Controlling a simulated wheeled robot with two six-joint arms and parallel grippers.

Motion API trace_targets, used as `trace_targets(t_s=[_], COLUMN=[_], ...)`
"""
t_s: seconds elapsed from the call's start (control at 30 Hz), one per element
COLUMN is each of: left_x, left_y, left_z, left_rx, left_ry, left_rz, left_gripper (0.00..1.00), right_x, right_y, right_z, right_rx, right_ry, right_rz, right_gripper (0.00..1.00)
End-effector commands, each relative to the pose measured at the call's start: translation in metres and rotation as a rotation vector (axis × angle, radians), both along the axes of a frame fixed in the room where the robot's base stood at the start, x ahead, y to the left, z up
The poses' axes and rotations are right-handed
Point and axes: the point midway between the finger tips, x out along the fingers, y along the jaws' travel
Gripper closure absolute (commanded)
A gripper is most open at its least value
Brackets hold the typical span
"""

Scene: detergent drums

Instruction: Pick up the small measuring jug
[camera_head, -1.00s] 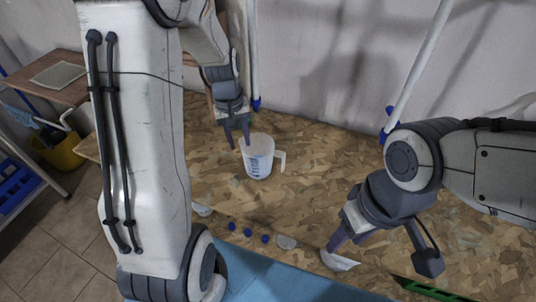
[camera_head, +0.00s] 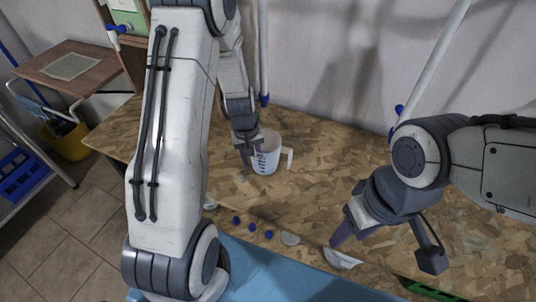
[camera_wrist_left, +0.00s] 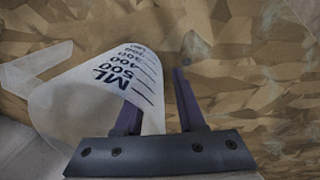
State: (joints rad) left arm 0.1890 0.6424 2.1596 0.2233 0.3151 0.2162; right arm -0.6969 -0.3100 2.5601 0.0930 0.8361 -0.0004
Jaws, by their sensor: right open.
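The small measuring jug (camera_head: 266,158) stands upright on the chipboard worktop, white with dark volume marks and its handle to the right. In the left wrist view the jug (camera_wrist_left: 95,95) shows large "ML 500 400" print. My left gripper (camera_head: 245,156) is down at the jug's left side, near its rim. In the wrist view its fingers (camera_wrist_left: 158,108) are apart: one overlaps the jug's wall, the other is outside with a gap to the wall. Whether a finger touches the jug I cannot tell. My right gripper (camera_head: 386,248) is open and empty at the front right.
White scoop-like pieces (camera_head: 341,258) and several blue caps (camera_head: 252,227) lie along the worktop's front edge. A green object (camera_head: 430,290) is at the front right. White poles (camera_head: 262,50) stand at the back. The worktop right of the jug is clear.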

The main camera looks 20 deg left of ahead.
Motion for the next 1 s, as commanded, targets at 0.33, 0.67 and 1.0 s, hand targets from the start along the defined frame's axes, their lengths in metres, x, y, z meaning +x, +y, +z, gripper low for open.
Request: trace_targets(t_s=[0.33,0.67,1.0], left_x=[0.0001,0.0001,0.0002], left_y=[0.0002,0.0002,0.0002], left_z=[0.0005,0.0007,0.0008], left_rx=[0.0,0.0,0.0], left_ry=[0.0,0.0,0.0], left_rz=[0.001,0.001,0.001], left_gripper=[1.0,1.0,1.0], right_x=[0.0,0.0,0.0], right_y=[0.0,0.0,0.0], right_z=[0.0,0.0001,0.0001], right_rx=[0.0,0.0,0.0], right_ry=[0.0,0.0,0.0], right_rz=[0.0,0.0,0.0], right_gripper=[0.5,0.5,0.5])
